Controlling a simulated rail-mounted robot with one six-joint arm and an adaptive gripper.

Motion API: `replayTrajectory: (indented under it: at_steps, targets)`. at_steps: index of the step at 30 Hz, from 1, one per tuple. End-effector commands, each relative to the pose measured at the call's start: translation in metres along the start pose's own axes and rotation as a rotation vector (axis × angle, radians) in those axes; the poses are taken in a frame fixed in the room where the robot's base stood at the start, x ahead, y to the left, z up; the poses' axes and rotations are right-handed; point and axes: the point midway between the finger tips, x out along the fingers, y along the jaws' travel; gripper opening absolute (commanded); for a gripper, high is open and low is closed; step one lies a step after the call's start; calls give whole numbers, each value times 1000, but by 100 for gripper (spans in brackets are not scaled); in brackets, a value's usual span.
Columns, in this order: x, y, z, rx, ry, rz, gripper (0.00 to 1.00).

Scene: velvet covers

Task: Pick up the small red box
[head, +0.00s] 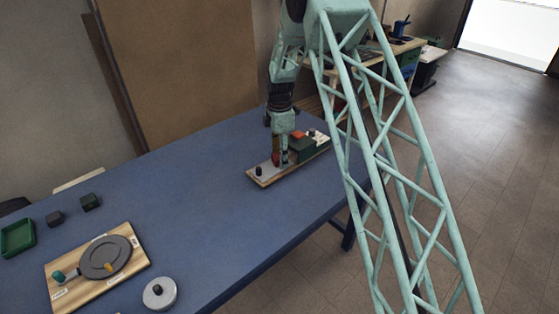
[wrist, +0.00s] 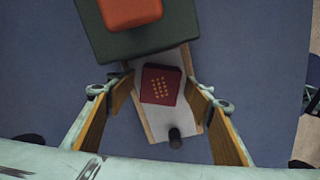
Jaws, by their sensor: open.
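The small red box (wrist: 161,85) is dark red with a grid of yellow dots on its top. It sits on a light board with wooden edges (wrist: 153,127), next to a dark green block. In the head view the red box (head: 276,159) is partly hidden by my gripper. My gripper (wrist: 165,135) is open, with its two wood-coloured finger pads to the left and right of the board, above it. The box lies between the fingers' lines, a little beyond the middle of the gap. I cannot tell from these views how far above it the fingertips are.
The green block (wrist: 108,38) carries an orange-red block (wrist: 130,10). A black knob (wrist: 175,138) stands on the near end of the board. On the blue table (head: 200,190) are a wooden board with a grey disc (head: 105,257), a round white piece (head: 160,294) and a green tray (head: 17,238).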

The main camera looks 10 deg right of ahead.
Motion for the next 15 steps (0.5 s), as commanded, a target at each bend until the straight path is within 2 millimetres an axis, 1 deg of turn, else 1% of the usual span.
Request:
replayTrajectory:
  at_steps: [4,12,15]
  targets:
    - [0,0,0,0,0,0,48]
    - [0,0,0,0,0,0,23]
    - [0,0,0,0,0,0,19]
